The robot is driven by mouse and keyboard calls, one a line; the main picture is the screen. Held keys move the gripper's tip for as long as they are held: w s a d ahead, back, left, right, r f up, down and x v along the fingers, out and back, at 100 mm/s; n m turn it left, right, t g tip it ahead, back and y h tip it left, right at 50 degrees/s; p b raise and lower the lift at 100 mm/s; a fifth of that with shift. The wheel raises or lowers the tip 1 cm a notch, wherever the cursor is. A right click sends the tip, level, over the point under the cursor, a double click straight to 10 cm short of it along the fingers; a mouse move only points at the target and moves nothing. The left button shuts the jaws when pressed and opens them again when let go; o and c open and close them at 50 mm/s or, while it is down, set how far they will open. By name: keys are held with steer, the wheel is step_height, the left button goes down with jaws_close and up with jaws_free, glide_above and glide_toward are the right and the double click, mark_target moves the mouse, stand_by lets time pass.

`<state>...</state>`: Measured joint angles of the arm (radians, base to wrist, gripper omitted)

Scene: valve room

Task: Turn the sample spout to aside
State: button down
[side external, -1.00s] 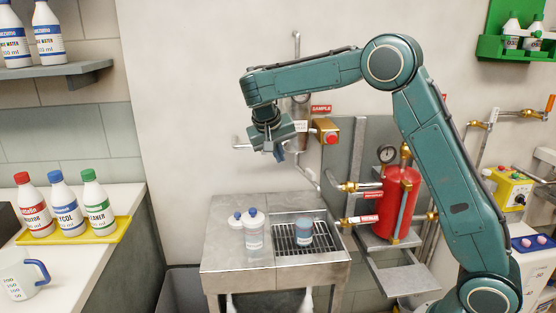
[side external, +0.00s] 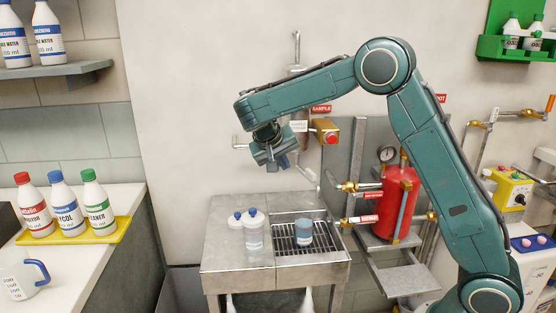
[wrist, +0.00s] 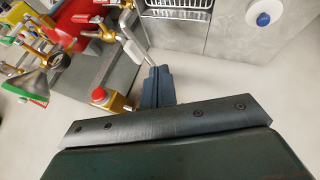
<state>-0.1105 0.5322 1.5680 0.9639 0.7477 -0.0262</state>
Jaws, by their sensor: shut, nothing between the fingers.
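In the wrist view, a pale slanting tube, which seems to be the spout (wrist: 134,47), ends close to my fingertips. I cannot tell whether they touch. My gripper (side external: 283,169) points down, just left of the spout and above the sink stand. Its fingers (wrist: 156,70) are together and empty in the wrist view. The arm hides part of the pipework behind.
A beaker (side external: 304,233) stands on the sink's grate (side external: 284,243). A yellow box with a red button (side external: 330,137) and a red tank (side external: 398,205) are to the right.

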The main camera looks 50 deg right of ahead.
mark_target(310, 173)
steer(key=shift+s+d+f, duration=0.25)
steer(key=shift+d+f, duration=0.6)
steer(key=shift+d, duration=0.35)
steer(key=shift+s+d+f, duration=0.25)
steer(key=shift+d+f, duration=0.65)
steer(key=shift+d, duration=0.35)
steer(key=shift+s+d+f, duration=0.25)
steer(key=shift+d+f, duration=0.6)
steer(key=shift+d, duration=0.35)
steer(key=shift+s+d, duration=0.1)
steer(key=shift+s+d+n+t, duration=0.6)
steer(key=shift+n, duration=0.2)
steer(key=shift+s+d+n+t+y, duration=0.15)
steer(key=shift+s+d+n+t, duration=0.15)
steer(key=shift+d+n, duration=0.25)
steer(key=shift+s+d+n+t+y, duration=0.2)
steer(key=shift+s+d+n+t, duration=0.15)
steer(key=shift+d, duration=0.3)
steer(key=shift+s+d+n+t+y, duration=0.15)
steer(key=shift+s+d+n, duration=0.1)
steer(key=shift+d+n, duration=0.3)
steer(key=shift+d, duration=0.1)
